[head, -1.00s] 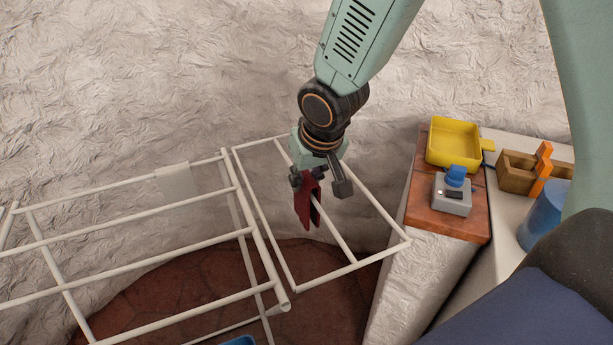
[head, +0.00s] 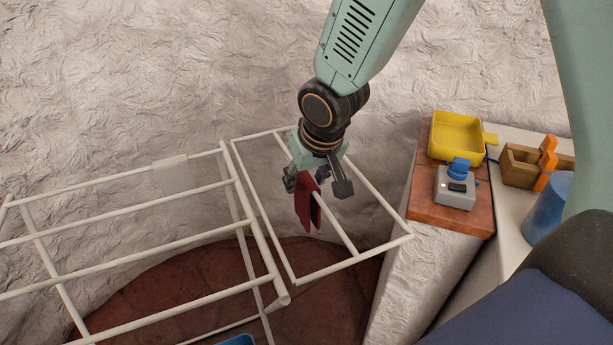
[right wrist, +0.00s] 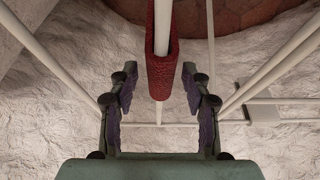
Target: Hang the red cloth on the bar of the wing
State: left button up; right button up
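The red cloth (head: 306,207) hangs folded over the middle bar (head: 340,225) of the rack's right wing (head: 330,269), with a flap down each side. In the right wrist view the cloth (right wrist: 160,75) straddles the white bar (right wrist: 162,30). My right gripper (head: 318,184) is above the bar, around the near end of the cloth. Its fingers (right wrist: 160,95) are spread apart in the right wrist view, with clear gaps between them and the cloth. My left gripper is not in view.
At right, a wooden board (head: 440,208) holds a yellow tray (head: 456,137) and a grey box with a blue knob (head: 455,190). A blue cup (head: 548,208) stands beside them.

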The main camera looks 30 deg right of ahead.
jog(key=shift+r, duration=0.1)
jog(key=v, duration=0.7)
jog(key=shift+s+r, duration=0.1)
jog(key=shift+r, duration=0.05)
jog(key=shift+r, duration=0.1)
